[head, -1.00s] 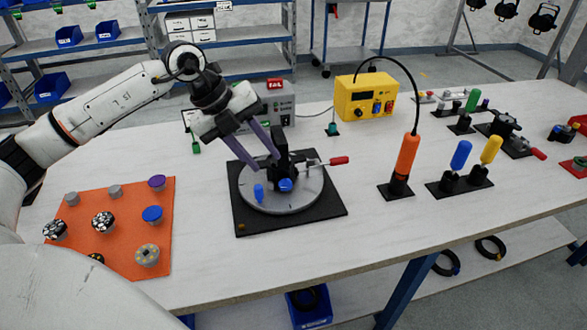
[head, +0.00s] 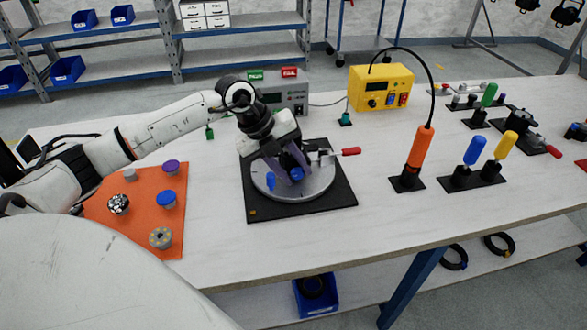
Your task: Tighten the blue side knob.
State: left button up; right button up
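A black fixture stands on a round grey plate (head: 318,186) on a black square base (head: 343,191). A blue knob (head: 297,174) sits low on the front of the fixture. A second, upright blue piece (head: 271,182) stands at the plate's left front. My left gripper (head: 294,170) reaches down over the fixture, with its purple-grey fingers close around or beside the front blue knob. I cannot tell whether they touch it or are closed on it. The gripper hides most of the black fixture. My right gripper is not in view.
A red-handled clamp (head: 350,151) sticks out to the fixture's right. An orange mat (head: 140,230) with several knobs lies left. An orange tool (head: 420,147) and blue (head: 475,150) and yellow (head: 506,145) handled tools stand right. A yellow power unit (head: 381,88) is behind.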

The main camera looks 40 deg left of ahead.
pick_arm(q)
jog(key=c, duration=0.8)
jog(key=shift+w+d+r+g+y+p, duration=0.15)
jog(key=shift+r+g+y+p, duration=0.2)
jog(key=shift+p, duration=0.6)
jog(key=shift+w+d+r+g+y+p, duration=0.1)
jog(key=shift+g+y+p, duration=0.35)
jog(key=shift+p, duration=0.45)
jog(key=shift+w+d+g+y+p, duration=0.15)
jog(key=shift+w+g+y+p, duration=0.05)
jog(key=shift+g+y+p, duration=0.55)
jog(key=shift+w+f+g+y, duration=0.1)
jog(key=shift+f+g+y, duration=0.15)
jog(key=shift+g+y, duration=0.6)
jog(key=shift+d, duration=0.1)
jog(key=o, duration=0.8)
